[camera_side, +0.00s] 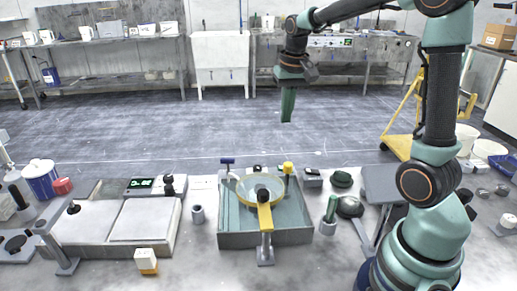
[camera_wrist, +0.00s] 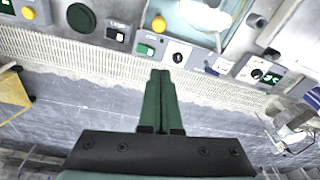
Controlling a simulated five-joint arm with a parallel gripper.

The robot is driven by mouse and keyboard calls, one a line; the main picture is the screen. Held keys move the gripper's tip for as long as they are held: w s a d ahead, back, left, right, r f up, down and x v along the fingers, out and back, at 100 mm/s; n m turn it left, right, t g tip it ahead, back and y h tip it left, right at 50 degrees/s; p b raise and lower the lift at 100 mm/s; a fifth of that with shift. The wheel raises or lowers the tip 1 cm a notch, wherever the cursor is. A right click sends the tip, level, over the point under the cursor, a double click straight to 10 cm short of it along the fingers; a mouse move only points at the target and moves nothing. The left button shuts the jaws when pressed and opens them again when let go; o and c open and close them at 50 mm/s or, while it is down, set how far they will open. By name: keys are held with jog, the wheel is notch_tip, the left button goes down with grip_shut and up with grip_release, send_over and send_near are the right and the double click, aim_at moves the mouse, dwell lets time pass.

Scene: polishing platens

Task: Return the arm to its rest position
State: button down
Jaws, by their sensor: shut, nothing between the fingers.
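My gripper (camera_side: 288,106) hangs from my raised arm in the side view, pointing straight down. It is high above the bench and apart from everything on it. In the wrist view my gripper (camera_wrist: 161,76) shows its two green fingers pressed together, with nothing between them. Below and ahead of the fingers in that view lies the bench edge with its control boxes. No object is held.
The polishing basin (camera_side: 225,239) with a round platen (camera_side: 245,190) stands mid-bench. A grey flat machine (camera_side: 145,220) is at left. A green-handled tool (camera_side: 330,210) and a yellow step stand (camera_side: 400,145) are at right. Air around my gripper is clear.

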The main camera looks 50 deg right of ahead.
jog(key=s+a+r+n+t, duration=0.1)
jog(key=s+a+n+t, duration=0.3)
jog(key=s+a, duration=0.6)
jog(key=a+n, duration=0.2)
jog(key=a, duration=0.1)
jog(key=shift+s+a+r+n+y, duration=0.25)
jog(key=shift+a+r+n+y, duration=0.05)
jog(key=shift+a, duration=0.05)
